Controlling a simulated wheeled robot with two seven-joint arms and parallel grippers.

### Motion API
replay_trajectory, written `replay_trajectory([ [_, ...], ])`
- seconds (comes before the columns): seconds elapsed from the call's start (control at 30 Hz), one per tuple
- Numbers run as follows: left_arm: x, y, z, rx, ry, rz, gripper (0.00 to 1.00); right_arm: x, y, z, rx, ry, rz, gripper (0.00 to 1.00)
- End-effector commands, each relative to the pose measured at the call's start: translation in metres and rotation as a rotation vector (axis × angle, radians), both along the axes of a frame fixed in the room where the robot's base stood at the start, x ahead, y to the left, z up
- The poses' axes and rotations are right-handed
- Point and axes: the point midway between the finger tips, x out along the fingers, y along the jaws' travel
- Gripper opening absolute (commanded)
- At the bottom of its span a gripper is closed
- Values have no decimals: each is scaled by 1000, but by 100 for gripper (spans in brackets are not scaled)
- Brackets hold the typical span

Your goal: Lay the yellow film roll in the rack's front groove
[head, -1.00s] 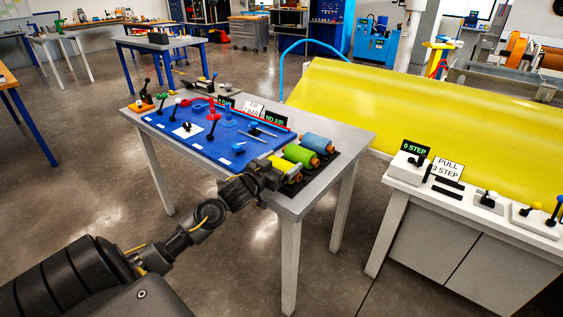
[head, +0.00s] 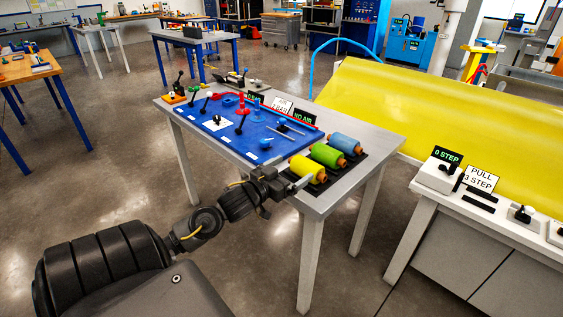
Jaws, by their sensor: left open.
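The yellow film roll (head: 307,169) lies at the front of the dark rack (head: 330,171) on the grey table. Whether it is fully seated in the front groove is too small to tell. A green roll (head: 328,156) and a blue roll (head: 345,143) lie behind it in the same rack. My left gripper (head: 294,186) is open beside the yellow roll, at its near left side, and looks apart from it. My right gripper is not in view.
A blue mat (head: 240,131) with levers and small parts covers the table's left. Small signs (head: 303,117) stand along its back edge. A white bench (head: 440,215) with levers stands at right. Bare floor lies around the table.

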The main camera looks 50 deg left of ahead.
Motion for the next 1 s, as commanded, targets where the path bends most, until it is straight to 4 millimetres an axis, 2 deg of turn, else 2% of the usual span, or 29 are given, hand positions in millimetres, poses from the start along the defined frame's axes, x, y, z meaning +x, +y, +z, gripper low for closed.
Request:
replay_trajectory([
  [0.1,-20,-1,-1,-1,3,-1,100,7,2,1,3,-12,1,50],
  [0.3,-36,-1,0,-1,1,-1,100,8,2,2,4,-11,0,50],
  [1.0,-38,-1,0,-1,-1,0,100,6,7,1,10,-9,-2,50],
])
